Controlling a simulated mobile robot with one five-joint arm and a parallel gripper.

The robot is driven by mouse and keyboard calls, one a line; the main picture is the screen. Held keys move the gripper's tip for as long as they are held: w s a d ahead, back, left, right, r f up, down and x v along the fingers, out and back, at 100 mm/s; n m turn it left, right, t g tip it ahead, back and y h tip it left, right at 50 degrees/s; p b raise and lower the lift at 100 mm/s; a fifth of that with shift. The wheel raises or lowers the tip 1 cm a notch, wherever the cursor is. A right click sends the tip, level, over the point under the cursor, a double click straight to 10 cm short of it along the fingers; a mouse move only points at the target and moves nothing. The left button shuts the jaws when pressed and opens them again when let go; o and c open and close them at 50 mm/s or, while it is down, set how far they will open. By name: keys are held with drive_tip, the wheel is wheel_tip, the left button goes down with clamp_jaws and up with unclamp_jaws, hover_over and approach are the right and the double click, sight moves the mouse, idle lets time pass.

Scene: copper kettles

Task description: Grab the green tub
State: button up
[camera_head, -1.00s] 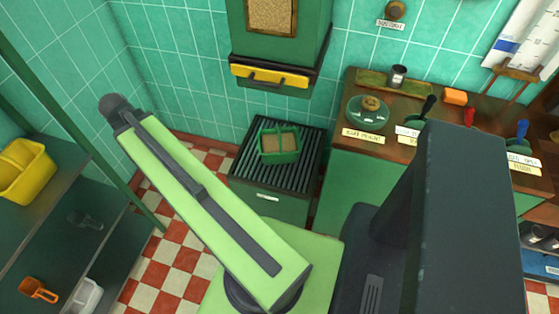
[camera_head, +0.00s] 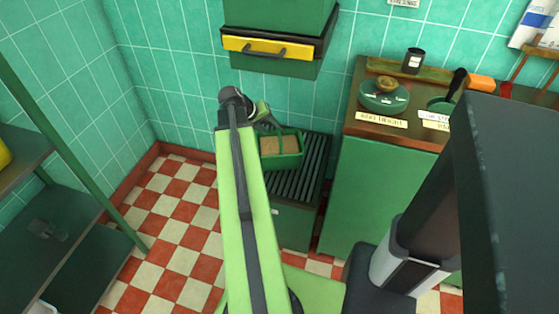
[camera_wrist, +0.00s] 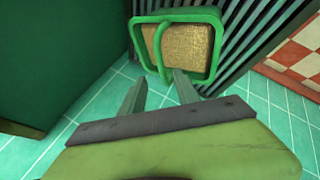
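The green tub (camera_head: 290,160) has a rim, a tan, grainy top surface and an arched handle. It stands on a dark slatted top in the head view. In the wrist view the tub (camera_wrist: 202,48) is just beyond the fingertips, with its handle crossing the tan surface. My gripper (camera_wrist: 159,78) is open and empty, its two fingers apart and pointing at the tub's near edge. In the head view my gripper (camera_head: 264,113) is beside the tub's upper left, partly hidden behind the end of my arm. I cannot tell whether a finger touches the tub.
The slatted green cabinet (camera_head: 296,186) holds the tub. A green box with a yellow drawer (camera_head: 267,47) hangs on the wall above. A counter (camera_head: 385,130) with a dish and a dark cup stands to the right. Dark shelves (camera_head: 75,240) are at left; checkered floor between is clear.

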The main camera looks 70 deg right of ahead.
sight(279, 132)
drive_tip(key=b+x, duration=0.1)
drive_tip(key=x, duration=0.3)
drive_tip(key=shift+f+b, duration=0.1)
drive_tip(key=shift+b, duration=0.3)
drive_tip(key=b+x, duration=0.4)
drive_tip(key=x, duration=0.1)
drive_tip(key=shift+w+d+f, duration=0.2)
drive_tip(key=shift+w+f, duration=0.05)
drive_tip(key=shift+r, duration=0.2)
drive_tip(key=shift+c, duration=0.5)
clamp_jaws()
